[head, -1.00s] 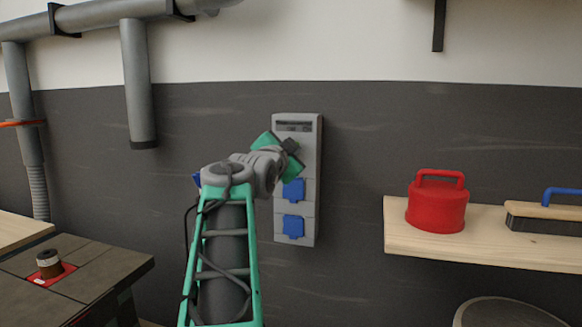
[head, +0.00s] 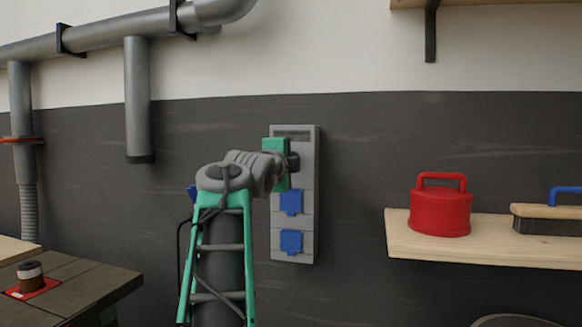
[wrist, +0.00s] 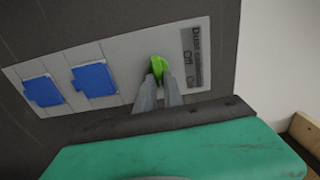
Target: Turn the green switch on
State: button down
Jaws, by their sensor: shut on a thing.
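The green switch (wrist: 159,68) sits on the grey wall panel (wrist: 127,65), beside a dark label strip with lettering. My gripper (wrist: 160,84) has its two grey fingers at the switch in the wrist view and is shut on it. In the head view the grey panel (head: 308,215) hangs on the dark wall, and my gripper (head: 293,162) is in front of its upper part, hiding the switch. I cannot tell the switch's exact setting, as the fingers cover part of it.
Two blue socket covers (head: 291,202) are on the panel below the switch. A wooden shelf (head: 420,243) to the right holds a red lidded container (head: 440,210) and a brush (head: 550,218). A dark table (head: 80,290) stands at lower left. Grey pipes (head: 138,100) run along the wall.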

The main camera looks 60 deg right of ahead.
jog(key=shift+m, duration=0.3)
jog(key=c, duration=1.5)
grip_release()
jog(key=shift+o, duration=0.2)
jog(key=s+a+b, duration=0.1)
jog(key=a, duration=0.6)
jog(key=shift+a, duration=0.35)
jog(key=shift+s, duration=0.1)
